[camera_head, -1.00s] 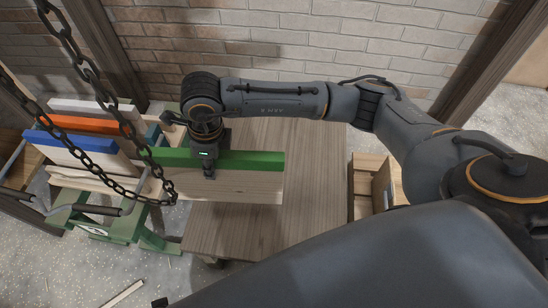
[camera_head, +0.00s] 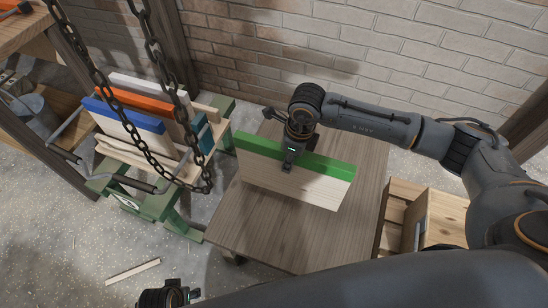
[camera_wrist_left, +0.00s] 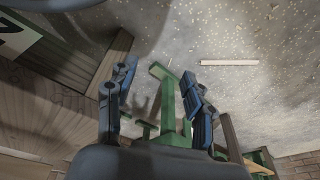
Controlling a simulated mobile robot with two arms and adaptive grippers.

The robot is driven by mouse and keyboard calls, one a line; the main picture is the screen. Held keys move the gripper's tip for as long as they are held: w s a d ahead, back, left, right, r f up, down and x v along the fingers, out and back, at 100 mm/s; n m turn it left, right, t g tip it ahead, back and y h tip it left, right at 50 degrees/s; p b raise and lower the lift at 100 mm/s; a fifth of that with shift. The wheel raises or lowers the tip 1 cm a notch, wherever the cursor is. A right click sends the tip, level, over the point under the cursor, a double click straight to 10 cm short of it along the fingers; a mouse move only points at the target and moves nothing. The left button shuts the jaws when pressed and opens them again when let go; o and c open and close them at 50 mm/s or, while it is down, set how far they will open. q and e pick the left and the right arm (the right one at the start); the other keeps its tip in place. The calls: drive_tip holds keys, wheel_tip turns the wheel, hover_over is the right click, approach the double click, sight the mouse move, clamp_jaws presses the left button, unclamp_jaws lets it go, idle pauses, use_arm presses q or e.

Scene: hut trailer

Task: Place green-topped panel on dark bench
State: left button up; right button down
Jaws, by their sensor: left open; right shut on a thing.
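The green-topped panel (camera_head: 290,180) is a pale wood board with a green strip along its top edge. My right gripper (camera_head: 289,163) is shut on its green top edge from above and holds it upright over the brown-grey wooden bench (camera_head: 255,236). I cannot tell whether the panel's lower edge touches the bench top. My left gripper (camera_wrist_left: 160,105) is open and empty in the left wrist view, above the floor. Only part of my left gripper (camera_head: 168,296) shows at the bottom of the head view.
A green stand (camera_head: 155,203) at left holds panels with blue, orange and white tops (camera_head: 125,115). Chains (camera_head: 167,95) hang in front of it. A wooden crate (camera_head: 435,217) stands right of the bench. A pale stick (camera_head: 133,271) lies on the floor. A brick wall is behind.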

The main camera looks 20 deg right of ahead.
use_arm(q)
drive_tip(key=shift+w+r+b, duration=0.2)
drive_tip(key=shift+w+r, duration=0.05)
drive_tip(key=shift+r, duration=0.5)
drive_tip(key=shift+w+r+b, duration=0.2)
drive_tip(key=shift+r, duration=0.55)
use_arm(e)
drive_tip(key=shift+w+d+f, duration=0.15)
drive_tip(key=shift+d+f, duration=0.25)
drive_tip(key=shift+f, duration=0.6)
drive_tip(key=shift+w+d+f, duration=0.1)
drive_tip(key=shift+d+f, duration=0.35)
drive_tip(key=shift+f, duration=0.5)
drive_tip(key=shift+w+d+f, duration=0.15)
drive_tip(key=shift+d+f, duration=0.25)
drive_tip(key=shift+f, duration=0.6)
drive_tip(key=c, duration=1.6)
unclamp_jaws()
drive_tip(key=shift+f, duration=0.2)
use_arm(q)
drive_tip(key=shift+r, duration=0.2)
use_arm(e)
drive_tip(key=o, duration=0.5)
drive_tip(key=shift+s, duration=0.1)
use_arm(q)
drive_tip(key=shift+w+r, duration=0.1)
use_arm(e)
drive_tip(key=shift+r, duration=0.15)
